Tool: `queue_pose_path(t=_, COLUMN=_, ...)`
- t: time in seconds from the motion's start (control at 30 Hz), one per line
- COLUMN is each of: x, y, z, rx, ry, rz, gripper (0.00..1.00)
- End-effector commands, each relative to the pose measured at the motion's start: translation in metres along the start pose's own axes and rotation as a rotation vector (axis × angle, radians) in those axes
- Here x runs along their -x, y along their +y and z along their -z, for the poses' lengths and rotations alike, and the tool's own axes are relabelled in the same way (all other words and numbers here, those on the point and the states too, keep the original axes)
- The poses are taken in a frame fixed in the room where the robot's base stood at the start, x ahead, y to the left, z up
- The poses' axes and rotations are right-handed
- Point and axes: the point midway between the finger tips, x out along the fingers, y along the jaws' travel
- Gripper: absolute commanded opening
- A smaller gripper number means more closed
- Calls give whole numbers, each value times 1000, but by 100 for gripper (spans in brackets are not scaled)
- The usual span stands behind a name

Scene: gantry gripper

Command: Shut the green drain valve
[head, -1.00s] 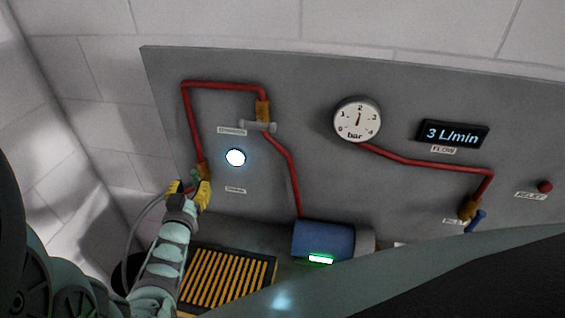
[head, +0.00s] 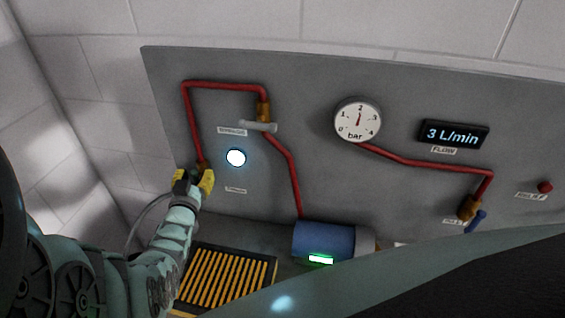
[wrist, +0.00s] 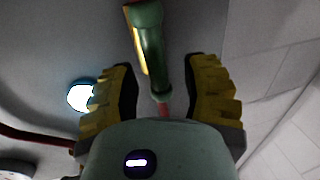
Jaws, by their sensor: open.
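The green drain valve handle (wrist: 150,50) shows in the wrist view as a green lever, between the two yellow-padded fingers of my open gripper (wrist: 165,75). Gaps show on both sides of it, so the fingers look apart from it. In the head view my gripper (head: 194,180) is at the lower left of the panel, in front of the drain valve. There the green handle is hidden behind the fingers, and only a little of the brass valve body (head: 202,165) shows above them.
A grey-handled valve (head: 260,126) sits above on the red pipe, with a round white light (head: 236,157) below it. A blue pump (head: 324,239) and a yellow-slatted grate (head: 226,279) are below. A gauge (head: 357,119) and flow display (head: 453,134) are to the right.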

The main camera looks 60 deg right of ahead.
Motion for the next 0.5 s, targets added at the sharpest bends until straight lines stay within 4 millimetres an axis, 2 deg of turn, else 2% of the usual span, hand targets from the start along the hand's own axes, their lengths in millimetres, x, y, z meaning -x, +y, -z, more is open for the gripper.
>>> queue_pose_path(t=0.07, x=0, y=-1, z=0, rx=0, ry=0, rz=1, gripper=44)
queue_pose_path(t=0.5, x=0, y=0, z=0, rx=0, ry=0, rz=0, gripper=0)
